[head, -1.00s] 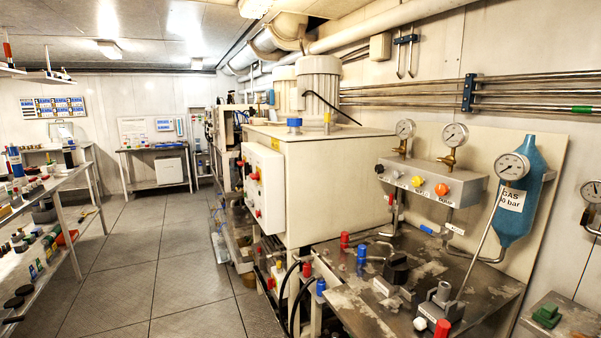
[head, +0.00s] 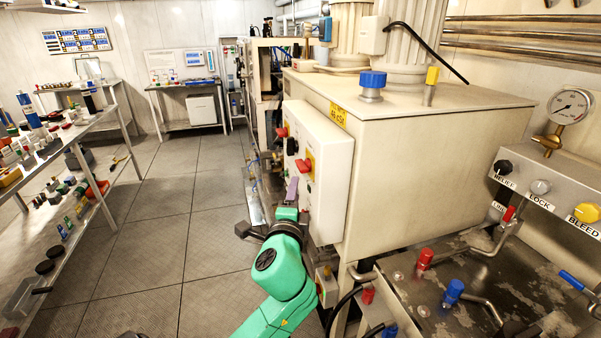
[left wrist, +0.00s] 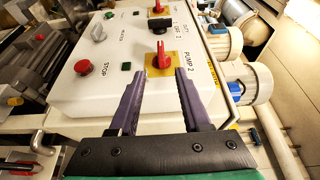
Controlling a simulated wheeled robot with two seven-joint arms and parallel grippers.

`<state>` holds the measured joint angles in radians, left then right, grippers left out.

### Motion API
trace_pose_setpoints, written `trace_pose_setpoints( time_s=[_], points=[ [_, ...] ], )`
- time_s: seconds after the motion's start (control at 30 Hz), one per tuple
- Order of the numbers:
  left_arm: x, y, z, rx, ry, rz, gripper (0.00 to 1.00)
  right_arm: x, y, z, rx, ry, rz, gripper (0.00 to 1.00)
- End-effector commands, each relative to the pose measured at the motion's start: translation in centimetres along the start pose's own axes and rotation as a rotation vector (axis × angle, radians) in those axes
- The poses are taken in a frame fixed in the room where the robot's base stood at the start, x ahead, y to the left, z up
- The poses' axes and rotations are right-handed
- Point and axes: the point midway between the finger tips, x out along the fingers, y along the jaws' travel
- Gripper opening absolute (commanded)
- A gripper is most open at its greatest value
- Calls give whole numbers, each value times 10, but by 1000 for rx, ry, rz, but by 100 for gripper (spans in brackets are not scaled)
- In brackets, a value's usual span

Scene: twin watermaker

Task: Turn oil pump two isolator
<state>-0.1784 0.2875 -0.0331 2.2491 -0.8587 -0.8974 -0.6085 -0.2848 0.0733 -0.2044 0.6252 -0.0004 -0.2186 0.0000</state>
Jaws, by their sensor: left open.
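The pump two isolator is a red handle (left wrist: 161,50) on a yellow plate, labelled PUMP 2, on the white control panel (left wrist: 110,95) in the left wrist view. In the head view, a red handle (head: 304,165) on the panel (head: 337,175) appears to be this isolator; its label is unreadable there. My left gripper (left wrist: 160,71) is open, its two purple fingers pointing at the panel on either side of the line to the handle. The handle lies just beyond the fingertips, with nothing held. In the head view, the left gripper (head: 282,200) is below the handle, partly hidden. My right gripper is out of view.
A second red handle (left wrist: 157,8), a black knob (left wrist: 160,23), a grey handle (left wrist: 98,33) and a red STOP button (left wrist: 82,67) share the panel. The panel is on a large cabinet (head: 440,150). Open floor (head: 190,220) lies left, before cluttered shelves (head: 85,130).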

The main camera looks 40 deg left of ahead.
Motion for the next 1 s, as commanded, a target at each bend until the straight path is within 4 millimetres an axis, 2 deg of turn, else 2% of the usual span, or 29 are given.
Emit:
trace_pose_setpoints(
  time_s=[0.23,0.4,0.5,0.63,0.87,0.93,1.0],
  points=[
    [60,-3,0,-1,-2,2,48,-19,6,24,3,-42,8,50],
    [105,-1,0,-3,0,4,48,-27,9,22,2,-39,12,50],
    [123,0,-1,-3,1,4,48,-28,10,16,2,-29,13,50],
    [136,2,-1,-4,2,4,48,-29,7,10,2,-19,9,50],
    [138,3,-1,-5,3,5,48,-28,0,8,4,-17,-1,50],
    [137,3,-1,-5,3,5,28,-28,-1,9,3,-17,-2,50],
    [137,3,-1,-5,3,5,2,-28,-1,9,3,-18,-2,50]
  ],
)
